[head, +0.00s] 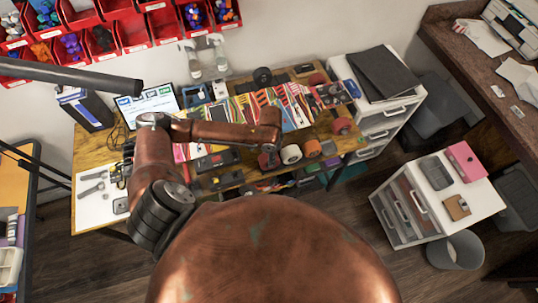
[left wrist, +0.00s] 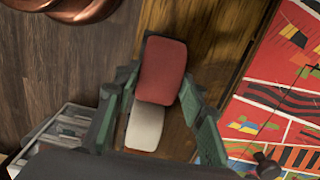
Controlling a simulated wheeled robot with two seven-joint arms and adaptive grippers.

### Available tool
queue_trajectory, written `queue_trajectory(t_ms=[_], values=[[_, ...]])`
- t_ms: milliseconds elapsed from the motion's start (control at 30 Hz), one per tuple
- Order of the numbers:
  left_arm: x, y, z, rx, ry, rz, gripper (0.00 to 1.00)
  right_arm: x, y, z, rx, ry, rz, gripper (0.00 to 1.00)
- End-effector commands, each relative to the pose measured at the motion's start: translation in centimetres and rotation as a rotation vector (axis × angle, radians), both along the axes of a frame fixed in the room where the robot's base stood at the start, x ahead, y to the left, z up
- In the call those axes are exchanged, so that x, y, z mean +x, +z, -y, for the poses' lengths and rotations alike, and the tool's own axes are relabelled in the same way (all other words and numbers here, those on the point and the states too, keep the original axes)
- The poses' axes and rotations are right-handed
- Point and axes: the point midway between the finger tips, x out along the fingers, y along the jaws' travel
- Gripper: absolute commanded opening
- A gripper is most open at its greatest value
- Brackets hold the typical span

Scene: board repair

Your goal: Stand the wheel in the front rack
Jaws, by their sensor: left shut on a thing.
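My left gripper (head: 268,150) is at the table's front edge in the head view, partly hidden under its own arm. I cannot make out the front rack clearly. My right gripper is not in view.
An orange wheel (head: 313,148) stands right of the white one, and a red wheel (head: 341,126) farther right. A white mat with tools (head: 95,205) lies at left. Dark wooden floor shows in front.

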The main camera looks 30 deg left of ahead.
Motion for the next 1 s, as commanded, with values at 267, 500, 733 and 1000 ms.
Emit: queue_trajectory(t_ms=[267,500,733,1000], values=[[0.04,-0.30,-0.01,0.001,0.000,0.001,0.12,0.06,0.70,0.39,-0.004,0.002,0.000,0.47],[0.05,-0.35,0.00,0.000,0.000,0.001,0.41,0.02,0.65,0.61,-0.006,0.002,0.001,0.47],[0.05,-0.35,0.00,0.001,0.000,0.001,0.57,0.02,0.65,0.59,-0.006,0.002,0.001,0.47],[0.00,-0.40,-0.01,0.001,0.000,-0.001,0.53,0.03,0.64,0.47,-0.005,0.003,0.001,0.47]])
